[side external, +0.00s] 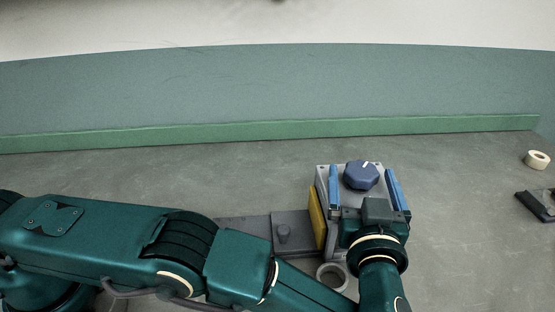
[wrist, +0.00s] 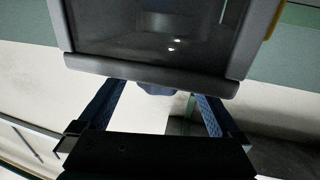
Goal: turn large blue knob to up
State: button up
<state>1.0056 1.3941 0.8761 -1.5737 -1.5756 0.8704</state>
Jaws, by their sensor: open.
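The large blue knob (side external: 361,175) sits on the upper face of a grey machine box (side external: 375,167) in the side view. It is many-sided, with a white mark near its top edge that leans up and to the right. My gripper (side external: 365,178) is open, with one blue finger to the left of the knob and one to the right. Gaps show between the fingers and the knob. In the wrist view, my gripper (wrist: 160,98) shows its two blue fingers apart, and a small part of the blue knob (wrist: 157,89) shows between them. The rest of the knob is hidden there.
A yellow panel (side external: 317,219) and a grey block with a short peg (side external: 291,232) stand left of the box. A pale ring (side external: 332,275) lies in front. A tape roll (side external: 538,159) and a dark object (side external: 537,205) lie far right. The bench behind is clear.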

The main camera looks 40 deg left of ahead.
aim_at(363, 185)
jog(key=shift+v, duration=1.75)
